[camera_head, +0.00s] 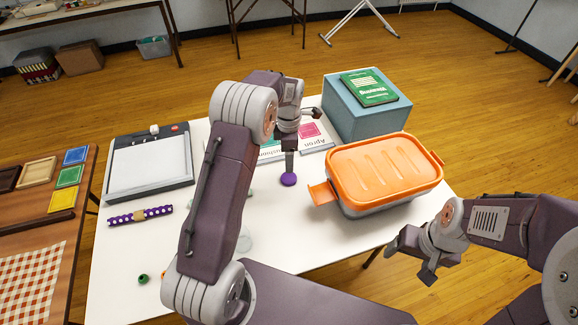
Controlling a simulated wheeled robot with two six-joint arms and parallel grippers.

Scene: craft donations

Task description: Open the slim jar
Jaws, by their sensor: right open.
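A clear, round, glass-like thing (244,243) stands on the white table, partly hidden behind my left arm; I cannot tell if it is the slim jar. A small purple round thing (288,180) shows right below the fingertips of my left gripper (289,163). I cannot tell whether those fingers hold it or only overlap it in the view. My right gripper (416,262) is open and empty, beyond the table's right front edge, below the orange-lidded box. No other jar shows clearly.
The orange-lidded box (385,165) and a blue-grey box (368,118) with a green book (369,88) fill the table's right side. A paper trimmer (150,165), a purple dotted strip (140,215) and a small green ring (143,279) are at left. The white table (120,255) has free room at front left.

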